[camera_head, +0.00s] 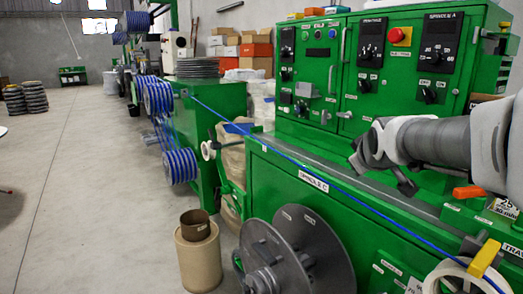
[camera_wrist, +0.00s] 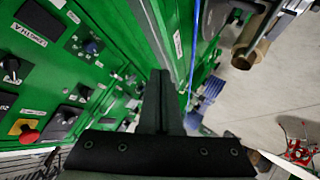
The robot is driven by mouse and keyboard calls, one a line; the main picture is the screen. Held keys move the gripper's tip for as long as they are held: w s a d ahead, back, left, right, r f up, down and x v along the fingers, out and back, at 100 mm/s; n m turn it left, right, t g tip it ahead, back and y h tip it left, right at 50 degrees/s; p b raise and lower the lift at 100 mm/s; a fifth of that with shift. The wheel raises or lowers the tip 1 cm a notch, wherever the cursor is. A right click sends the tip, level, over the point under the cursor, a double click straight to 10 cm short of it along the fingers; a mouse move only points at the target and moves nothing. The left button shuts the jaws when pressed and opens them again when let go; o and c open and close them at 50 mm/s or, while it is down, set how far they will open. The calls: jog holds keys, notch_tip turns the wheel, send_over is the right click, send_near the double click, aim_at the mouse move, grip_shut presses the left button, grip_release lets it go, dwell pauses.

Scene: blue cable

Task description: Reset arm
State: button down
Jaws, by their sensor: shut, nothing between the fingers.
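My gripper (camera_head: 404,184) hangs in front of the green machine (camera_head: 318,112) in the head view, with my arm reaching in from the right. In the wrist view my gripper's fingers (camera_wrist: 160,76) are together and empty. The blue cable (camera_head: 330,184) runs taut and diagonally from the blue spools (camera_head: 160,97) to the lower right of the head view, below and left of my gripper. It also shows in the wrist view (camera_wrist: 195,42) as a thin line to the right of the fingers, apart from them.
The machine's control panel carries a red button (camera_head: 401,37) and several black knobs. An orange handle (camera_head: 469,192) sits on the machine near my arm. A grey reel (camera_head: 315,250) and a tan drum (camera_head: 198,262) stand in front. The floor at left is largely clear.

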jog(key=s+a+f+m+g+y, duration=0.1)
jog(key=s+a+f+m+g, duration=0.2)
jog(key=s, duration=0.7)
jog(key=s+a+f+m+g, duration=0.15)
jog(key=s+f, duration=0.35)
jog(key=s, duration=0.5)
jog(key=s+a+f+m+g+y, duration=0.1)
jog(key=s+a+f, duration=0.3)
jog(key=s, duration=0.5)
notch_tip(320, 180, up, 18)
jog(key=p, duration=1.7)
jog(key=shift+w+d, duration=0.15)
jog(key=shift+d, duration=0.15)
